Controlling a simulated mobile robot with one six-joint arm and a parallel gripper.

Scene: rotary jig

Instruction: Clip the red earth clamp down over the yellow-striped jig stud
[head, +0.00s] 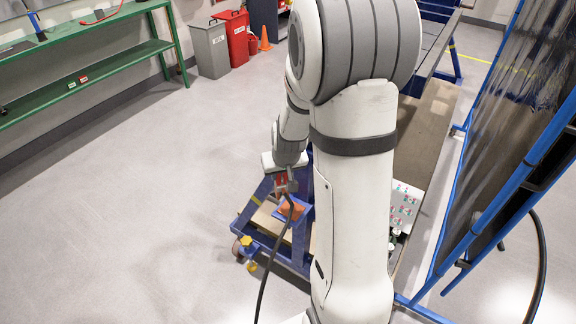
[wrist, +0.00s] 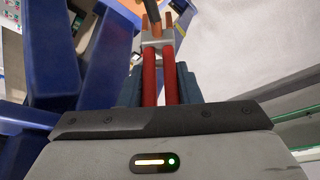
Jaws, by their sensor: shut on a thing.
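The red earth clamp (wrist: 148,82) has two red handles, a grey metal bridge and copper-coloured jaws pointing away from me in the wrist view. My gripper (wrist: 160,88) is shut on its handles, a dark finger on each side. In the head view the clamp (head: 281,182) shows small and red at my gripper (head: 284,178), above the blue jig (head: 304,238). A brownish rod-like piece (wrist: 151,12) lies at the clamp's jaws; I cannot tell whether it is the stud or touches them. No yellow-striped stud is clearly visible.
A dark cable (head: 272,258) hangs from near the clamp. An orange block (head: 290,210) is on the jig. A panel with buttons (head: 405,205) stands right of my arm. A blue-framed screen (head: 515,130) stands farther right. Open floor (head: 130,220) lies left.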

